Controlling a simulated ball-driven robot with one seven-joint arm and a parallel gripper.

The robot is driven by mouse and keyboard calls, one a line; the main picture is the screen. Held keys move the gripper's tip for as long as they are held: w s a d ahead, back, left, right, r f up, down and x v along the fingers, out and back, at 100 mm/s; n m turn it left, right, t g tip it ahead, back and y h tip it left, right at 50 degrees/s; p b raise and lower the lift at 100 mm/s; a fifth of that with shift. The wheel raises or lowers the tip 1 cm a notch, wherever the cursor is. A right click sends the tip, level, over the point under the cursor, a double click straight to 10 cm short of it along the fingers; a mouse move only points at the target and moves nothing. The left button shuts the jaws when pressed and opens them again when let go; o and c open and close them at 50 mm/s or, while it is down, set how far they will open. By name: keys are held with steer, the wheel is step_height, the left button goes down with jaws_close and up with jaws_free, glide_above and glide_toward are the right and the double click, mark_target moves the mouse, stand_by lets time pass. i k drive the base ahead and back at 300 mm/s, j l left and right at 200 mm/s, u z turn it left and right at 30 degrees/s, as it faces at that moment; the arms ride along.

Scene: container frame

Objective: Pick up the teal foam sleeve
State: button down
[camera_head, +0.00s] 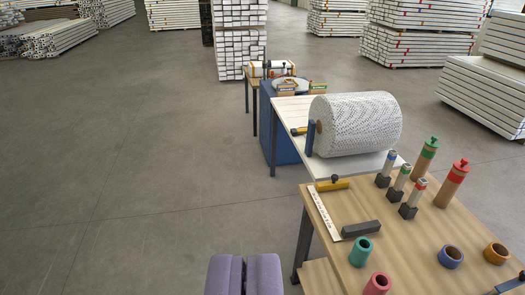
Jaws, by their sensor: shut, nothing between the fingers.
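The teal foam sleeve (357,260) is a short hollow cylinder standing upright near the left front part of the wooden table (415,258). My gripper (244,262), with two purple fingers, shows at the bottom edge of the view. It is shut and empty, to the left of the sleeve and apart from it, over the floor beside the table. The sleeve's lower side and base are partly hidden by the viewing angle.
A pinkish-red sleeve (374,287), a blue sleeve (451,260) and an orange sleeve (495,257) share the table. A dark grey bar (361,229) lies just behind the teal sleeve. A large white roll (358,122) lies on the table behind. Floor on the left is clear.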

mark_target(363, 247)
steer(key=k+l+z, duration=0.15)
steer(key=k, duration=0.35)
steer(key=k+z, duration=0.2)
steer(key=k, duration=0.3)
steer(key=k+l+z, duration=0.15)
steer(key=k+l, duration=0.15)
steer(key=k, duration=0.2)
steer(key=k+l+z, duration=0.2)
steer(key=k, duration=0.3)
steer(key=i+j, duration=0.7)
steer(key=j, duration=0.25)
steer(key=i+j, duration=0.3)
steer(key=i, duration=0.35)
steer(key=i+j+z, duration=0.15)
steer(key=i+j, duration=0.15)
steer(key=i, duration=0.4)
steer(key=i+j, duration=0.4)
steer(key=i, duration=0.25)
steer(key=i+j+z, duration=0.1)
steer(key=i+j, duration=0.25)
steer(key=i, duration=0.3)
steer(key=i+j+z, duration=0.1)
steer(key=i+j, duration=0.35)
steer(key=i, duration=0.15)
